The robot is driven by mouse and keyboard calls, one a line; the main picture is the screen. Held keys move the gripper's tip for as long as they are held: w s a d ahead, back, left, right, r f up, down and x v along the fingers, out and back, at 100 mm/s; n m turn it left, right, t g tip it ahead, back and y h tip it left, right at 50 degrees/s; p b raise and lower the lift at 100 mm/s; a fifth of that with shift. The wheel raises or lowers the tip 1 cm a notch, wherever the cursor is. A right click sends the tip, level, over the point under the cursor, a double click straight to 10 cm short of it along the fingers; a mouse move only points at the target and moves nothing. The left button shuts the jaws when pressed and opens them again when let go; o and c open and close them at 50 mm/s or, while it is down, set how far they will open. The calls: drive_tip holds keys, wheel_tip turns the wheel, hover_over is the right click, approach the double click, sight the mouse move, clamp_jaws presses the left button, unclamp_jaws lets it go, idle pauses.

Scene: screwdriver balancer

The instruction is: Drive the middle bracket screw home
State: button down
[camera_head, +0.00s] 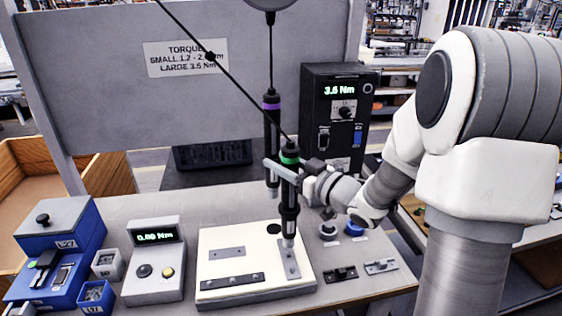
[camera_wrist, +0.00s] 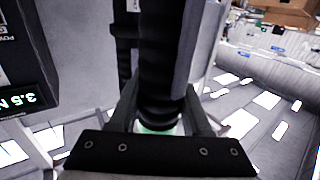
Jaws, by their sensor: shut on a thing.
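My gripper (camera_head: 287,174) is shut on the green-banded screwdriver (camera_head: 289,207), which hangs upright on a cable over the cream fixture board (camera_head: 213,237). Its tip is at the grey bracket (camera_head: 291,264) on the board's right side; I cannot tell whether it touches, and the screw there is hidden or too small to see. In the wrist view my gripper (camera_wrist: 160,122) has its fingers either side of the dark driver body (camera_wrist: 162,55). A purple-banded screwdriver (camera_head: 271,122) hangs just behind, free. The controller (camera_head: 336,112) reads about 3.5 Nm.
A torque tester (camera_head: 154,268) reading 0.00 Nm stands left of the board. Small screw bins (camera_head: 96,297) and a blue unit (camera_head: 62,240) lie further left. Loose dark and grey brackets (camera_head: 381,266) lie to the right. A torque sign (camera_head: 186,59) hangs on the back panel.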

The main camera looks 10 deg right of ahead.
drive_tip(key=shift+f, duration=0.15)
drive_tip(key=shift+f+b, duration=0.7)
drive_tip(key=shift+f, duration=0.2)
idle(0.4)
